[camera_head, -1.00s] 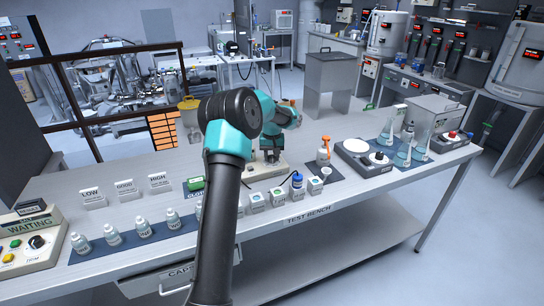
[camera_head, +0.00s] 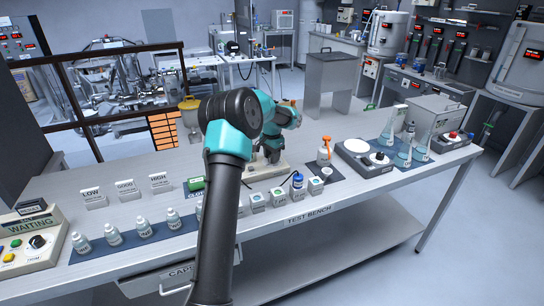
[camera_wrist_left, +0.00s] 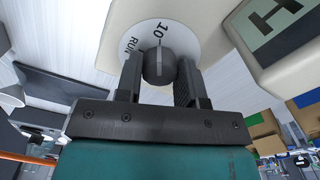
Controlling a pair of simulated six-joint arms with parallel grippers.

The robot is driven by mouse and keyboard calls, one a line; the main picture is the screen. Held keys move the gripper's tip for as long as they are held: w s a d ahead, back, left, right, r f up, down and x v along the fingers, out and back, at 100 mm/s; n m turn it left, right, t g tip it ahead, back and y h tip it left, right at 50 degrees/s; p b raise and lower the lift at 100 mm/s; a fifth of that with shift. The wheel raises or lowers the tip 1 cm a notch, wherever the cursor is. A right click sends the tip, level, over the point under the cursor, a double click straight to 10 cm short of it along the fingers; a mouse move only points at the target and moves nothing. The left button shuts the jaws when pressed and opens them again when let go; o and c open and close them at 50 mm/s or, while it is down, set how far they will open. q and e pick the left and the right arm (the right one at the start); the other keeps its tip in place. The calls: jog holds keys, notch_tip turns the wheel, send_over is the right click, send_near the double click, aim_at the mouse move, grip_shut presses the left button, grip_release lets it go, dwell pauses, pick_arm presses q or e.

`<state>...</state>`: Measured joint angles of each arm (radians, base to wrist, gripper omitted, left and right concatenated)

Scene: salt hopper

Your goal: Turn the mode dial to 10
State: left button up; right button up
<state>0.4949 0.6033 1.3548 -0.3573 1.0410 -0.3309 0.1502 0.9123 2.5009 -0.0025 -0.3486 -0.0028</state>
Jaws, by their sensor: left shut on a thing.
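The mode dial shows in the left wrist view as a dark grey knob (camera_wrist_left: 158,66) on a round white plate (camera_wrist_left: 185,45). The plate carries the marks "10" and "RUN", and "10" lies just beyond the knob, in line with a short tick. My left gripper (camera_wrist_left: 160,88) has one finger on each side of the knob and is shut on it. In the head view my left gripper (camera_head: 270,157) is low over a beige base (camera_head: 262,171) on the bench, and my own arm hides part of it. My right gripper is in neither view.
The test bench (camera_head: 300,208) holds a row of white bottles (camera_head: 144,228), small labelled boxes (camera_head: 257,202), an orange-topped spray bottle (camera_head: 324,152) and flasks (camera_head: 404,151). A control panel (camera_head: 30,243) reading "WAITING" stands at the left. A screen (camera_wrist_left: 278,20) is beside the dial.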

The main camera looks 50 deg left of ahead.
pick_arm(q)
jog(key=shift+m, duration=0.3)
jog(key=o, duration=0.9)
jog(key=shift+r, duration=0.1)
notch_tip(320, 180, up, 17)
jog(key=shift+r, duration=0.1)
dwell(0.4)
dwell(0.3)
